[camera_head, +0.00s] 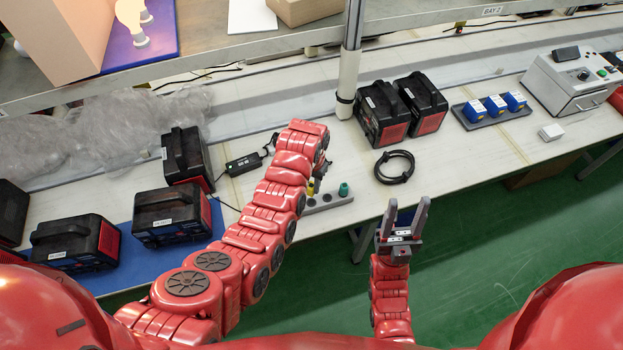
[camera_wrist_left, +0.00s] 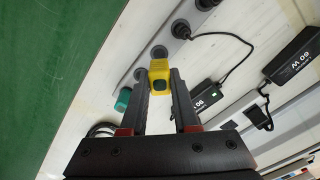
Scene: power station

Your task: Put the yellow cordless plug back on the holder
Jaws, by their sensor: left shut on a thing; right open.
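The small yellow plug (camera_wrist_left: 160,72) is between the fingertips of my left gripper (camera_wrist_left: 160,80), which is shut on it. The grey holder strip (camera_wrist_left: 142,68) lies behind the plug in the left wrist view, with round sockets. I cannot tell whether the plug touches the holder. A green plug (camera_wrist_left: 123,98) and a black plug with a cable (camera_wrist_left: 181,28) sit on the strip. In the head view my left arm hides most of its gripper; the yellow plug (camera_head: 311,187) shows partly beside the holder (camera_head: 328,202).
Black power stations (camera_head: 381,113) stand on the table (camera_head: 470,160), several more at left. A coiled black cable (camera_head: 394,166) lies right of the holder. A black adapter (camera_head: 243,164) lies left of my arm. A post (camera_head: 349,80) rises behind.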

